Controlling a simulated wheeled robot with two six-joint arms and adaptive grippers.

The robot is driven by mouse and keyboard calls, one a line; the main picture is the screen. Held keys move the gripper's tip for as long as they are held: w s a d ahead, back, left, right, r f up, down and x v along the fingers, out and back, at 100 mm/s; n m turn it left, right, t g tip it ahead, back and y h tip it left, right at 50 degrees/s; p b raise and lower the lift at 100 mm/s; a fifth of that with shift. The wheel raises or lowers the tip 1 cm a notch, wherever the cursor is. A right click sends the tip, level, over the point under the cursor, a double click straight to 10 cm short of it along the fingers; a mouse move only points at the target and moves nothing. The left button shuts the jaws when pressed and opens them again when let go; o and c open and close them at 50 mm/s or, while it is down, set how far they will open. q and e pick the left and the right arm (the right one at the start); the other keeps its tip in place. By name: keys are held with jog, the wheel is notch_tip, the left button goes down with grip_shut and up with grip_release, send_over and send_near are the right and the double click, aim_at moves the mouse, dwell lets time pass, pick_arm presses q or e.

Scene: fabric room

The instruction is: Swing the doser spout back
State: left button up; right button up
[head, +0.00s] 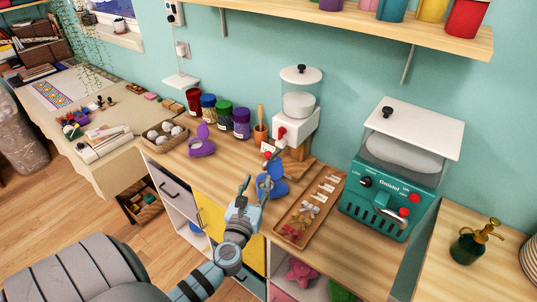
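The doser (298,105) is a white dispenser with a clear hopper and a black-knobbed lid, standing against the back wall. A small red part, seemingly its spout (282,132), sticks out at its front left. Which way it is turned is too small to tell. My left gripper (257,184) is in front of and below the doser, over the front of the counter, apart from the red part. Its fingers look spread, with nothing clearly held. A blue object (277,186) lies just behind it, partly hidden; whether they touch is unclear. My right gripper is not in view.
A wooden tray (290,236) with small pieces lies to the right of my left gripper. A teal machine (385,207) stands further right. Several jars (224,117), a purple object (201,146) and a basket (164,134) stand left. A wooden shelf (400,35) hangs above.

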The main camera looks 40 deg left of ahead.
aim_at(267, 157)
pick_arm(q)
jog(key=b+x, duration=0.1)
jog(key=x, duration=1.1)
jog(key=shift+w+a+f, duration=0.1)
jog(key=shift+w, duration=0.1)
jog(key=shift+w+a, duration=0.2)
jog(key=shift+w, duration=0.35)
grip_shut()
